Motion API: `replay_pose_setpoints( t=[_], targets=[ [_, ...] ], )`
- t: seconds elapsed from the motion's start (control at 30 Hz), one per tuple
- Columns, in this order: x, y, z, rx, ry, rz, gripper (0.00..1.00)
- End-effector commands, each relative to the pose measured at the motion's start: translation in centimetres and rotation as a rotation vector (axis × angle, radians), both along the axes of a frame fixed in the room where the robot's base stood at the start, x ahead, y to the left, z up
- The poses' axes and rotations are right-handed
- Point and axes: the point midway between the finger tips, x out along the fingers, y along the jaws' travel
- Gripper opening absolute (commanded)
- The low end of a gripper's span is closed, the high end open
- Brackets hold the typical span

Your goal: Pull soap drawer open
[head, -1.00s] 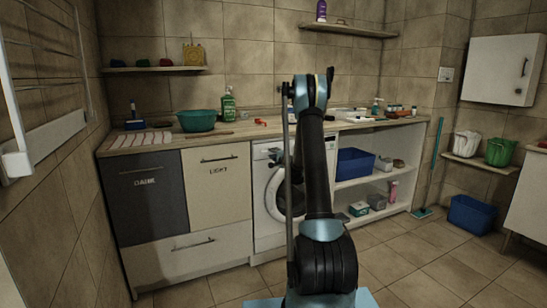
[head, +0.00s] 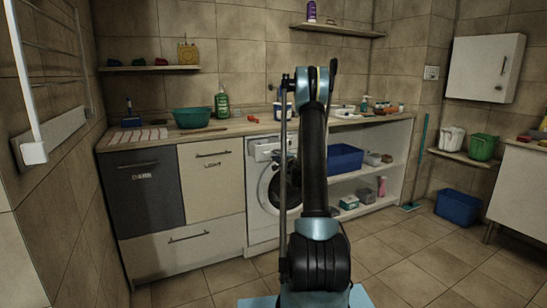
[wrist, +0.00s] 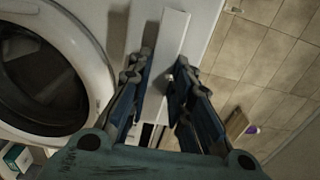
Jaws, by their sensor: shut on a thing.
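The washing machine (head: 262,215) stands under the counter in the head view, partly behind my arm. In the wrist view its round door (wrist: 45,75) is at the left. The soap drawer's white front (wrist: 172,35) is a pale strip between the fingers of my gripper (wrist: 162,72). My gripper is shut on this strip, with a blue finger on each side. The strip casts a shadow on the machine's face and seems to stand out from it; how far I cannot tell.
A dark cabinet (head: 142,195) and a cream cabinet (head: 212,182) stand left of the machine. Open shelves with a blue basket (head: 345,158) are to its right. A blue bin (head: 459,208) sits on the floor at the right. The tiled floor (head: 405,255) is clear in front.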

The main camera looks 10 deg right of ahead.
Motion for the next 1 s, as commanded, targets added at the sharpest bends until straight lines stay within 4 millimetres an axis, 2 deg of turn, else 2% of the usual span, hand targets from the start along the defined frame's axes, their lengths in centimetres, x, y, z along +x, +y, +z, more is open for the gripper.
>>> replay_pose_setpoints(
  t=[0.2,0.57,0.6,0.67,1.0],
  targets=[
    [-1.3,-0.6,-0.3,-0.008,0.002,0.002,0.0],
    [-1.5,-0.8,-0.3,-0.008,0.001,0.002,0.0],
    [-1.5,-0.8,-0.3,-0.008,0.001,0.002,0.24],
    [-1.5,-0.8,-0.2,-0.007,0.001,0.002,0.37],
    [-1.7,-1.0,0.0,-0.003,0.0,-0.001,0.37]
  ],
)
